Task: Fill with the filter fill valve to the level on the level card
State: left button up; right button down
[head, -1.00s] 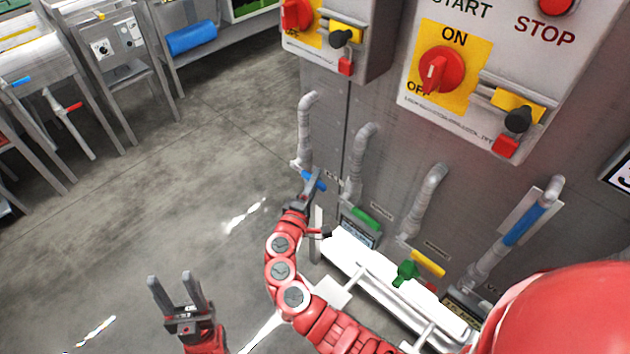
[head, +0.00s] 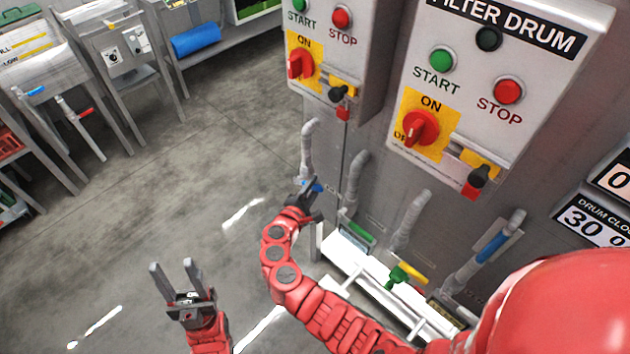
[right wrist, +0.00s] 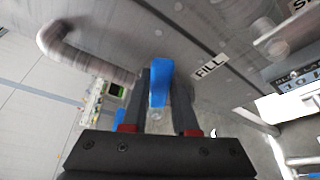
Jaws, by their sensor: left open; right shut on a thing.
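The fill valve's blue handle (head: 317,187) is at the foot of a grey pipe (head: 308,150) on the grey machine wall. My right gripper (head: 305,193) is shut on this handle. In the right wrist view the blue handle (right wrist: 159,82) stands between the fingers of my right gripper (right wrist: 160,95), beside a FILL label (right wrist: 210,67). My left gripper (head: 171,265) is open and empty above the floor at lower left.
The FILTER DRUM panel (head: 462,120) and another control box (head: 325,60) hang above the pipes. Green (head: 357,229) and yellow (head: 410,272) handles lie to the right, over a white trough (head: 372,278). My red right arm crosses below them.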

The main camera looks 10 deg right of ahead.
jog(key=shift+w+a+r+n+p, duration=0.15)
jog(key=shift+r+n+p, duration=0.25)
jog(key=shift+p, duration=0.2)
jog(key=shift+f, duration=0.1)
jog(key=c, duration=0.7)
grip_release()
